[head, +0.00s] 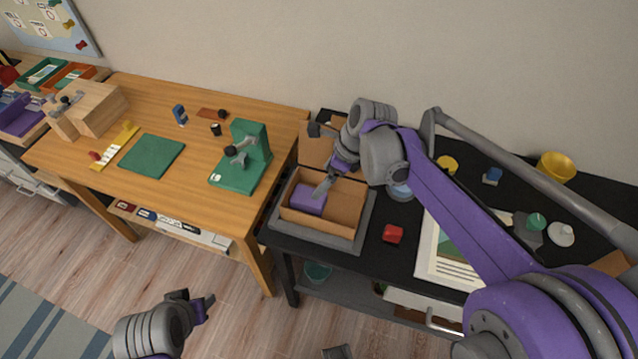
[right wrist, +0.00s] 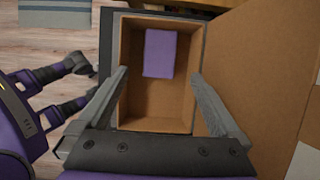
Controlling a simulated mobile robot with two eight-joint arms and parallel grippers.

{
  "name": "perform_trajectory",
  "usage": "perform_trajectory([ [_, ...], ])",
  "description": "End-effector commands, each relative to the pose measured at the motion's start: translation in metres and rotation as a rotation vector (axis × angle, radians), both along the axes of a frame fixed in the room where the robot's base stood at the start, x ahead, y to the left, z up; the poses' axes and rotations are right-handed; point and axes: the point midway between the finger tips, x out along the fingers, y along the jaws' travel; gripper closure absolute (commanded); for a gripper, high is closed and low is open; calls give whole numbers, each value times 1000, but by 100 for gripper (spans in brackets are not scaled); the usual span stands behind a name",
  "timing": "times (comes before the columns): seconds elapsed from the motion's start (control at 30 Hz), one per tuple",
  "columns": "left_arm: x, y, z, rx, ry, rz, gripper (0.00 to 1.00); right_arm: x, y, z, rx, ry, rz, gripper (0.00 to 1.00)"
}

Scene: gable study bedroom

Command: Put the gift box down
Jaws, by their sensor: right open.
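The gift box seems to be the small purple box (head: 308,198). It lies in the open cardboard carton, at the left end of its floor in the head view. In the right wrist view the purple box (right wrist: 158,53) lies near the far wall of the carton. My right gripper (head: 328,182) is over the carton; its fingers (right wrist: 158,76) are spread wide with nothing between them. The purple box is apart from both fingers in the wrist view. My left gripper (head: 192,300) is low at the front left, its fingers apart and empty.
The carton (head: 338,228) sits in a grey tray (head: 357,242) on the black table, flaps open. The wooden desk (head: 200,133) on the left holds a green mat (head: 152,156) and a green stand (head: 240,173).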

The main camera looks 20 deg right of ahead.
Motion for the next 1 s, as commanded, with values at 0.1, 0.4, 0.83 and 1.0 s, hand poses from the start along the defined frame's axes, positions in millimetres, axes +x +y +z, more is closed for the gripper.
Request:
perform_trajectory([
  [0.1, 0, 0, 0, 0, 0, 0, 50, -7, -2, 6, -19, -19, 42, 0],
  [0.4, 0, 0, 0, 0, 0, 0, 50, -89, -8, 4, -338, -279, 743, 0],
  [0.83, 0, 0, 0, 0, 0, 0, 50, -195, -28, -36, -854, -478, 1882, 0],
  [1.0, 0, 0, 0, 0, 0, 0, 50, -203, -30, -42, -906, -480, 2009, 0],
])
